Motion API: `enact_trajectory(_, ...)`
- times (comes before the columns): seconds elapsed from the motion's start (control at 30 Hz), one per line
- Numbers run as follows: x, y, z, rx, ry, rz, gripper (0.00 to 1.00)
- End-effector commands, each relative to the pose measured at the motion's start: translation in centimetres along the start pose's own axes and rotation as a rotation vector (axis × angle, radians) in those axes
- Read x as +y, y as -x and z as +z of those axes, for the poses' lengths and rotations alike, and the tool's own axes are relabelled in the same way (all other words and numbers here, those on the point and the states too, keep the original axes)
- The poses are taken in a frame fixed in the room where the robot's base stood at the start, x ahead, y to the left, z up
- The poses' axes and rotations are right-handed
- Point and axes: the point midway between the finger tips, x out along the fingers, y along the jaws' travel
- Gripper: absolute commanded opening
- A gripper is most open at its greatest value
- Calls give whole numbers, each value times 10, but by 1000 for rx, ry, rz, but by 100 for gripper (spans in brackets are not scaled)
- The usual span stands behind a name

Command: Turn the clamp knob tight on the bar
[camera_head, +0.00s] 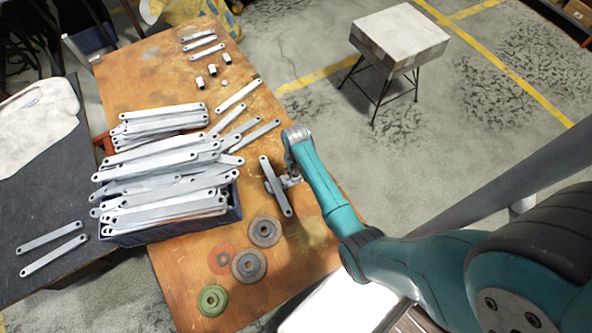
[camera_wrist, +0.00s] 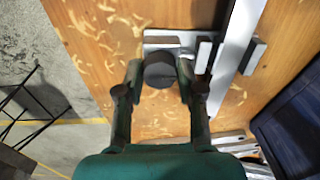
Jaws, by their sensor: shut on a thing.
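In the wrist view my gripper (camera_wrist: 159,88) has its two fingers closed on the dark round clamp knob (camera_wrist: 160,70), one finger on each side. The grey metal clamp (camera_wrist: 163,40) sits on the wooden table just beyond the knob. The flat galvanized bar (camera_wrist: 236,40) passes between the clamp's upright jaws, to the right of the knob. In the head view the bar (camera_head: 275,187) lies near the table's right edge, with my gripper (camera_head: 291,178) at its right side. The knob is hard to make out there. I cannot tell how tightly the clamp grips the bar.
A dark blue crate (camera_head: 170,232) heaped with bars stands left of the clamp, with loose bars beside it. Several discs, one of them green (camera_head: 212,300), lie on the table (camera_head: 180,275) in front. A stool (camera_head: 400,40) stands on the floor beyond.

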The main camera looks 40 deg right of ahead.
Motion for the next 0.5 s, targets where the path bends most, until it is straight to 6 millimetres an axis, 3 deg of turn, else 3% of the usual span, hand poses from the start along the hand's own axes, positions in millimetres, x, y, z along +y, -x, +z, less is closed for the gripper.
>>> enact_trajectory(0.5,0,0,0,-1,-590,0,3)
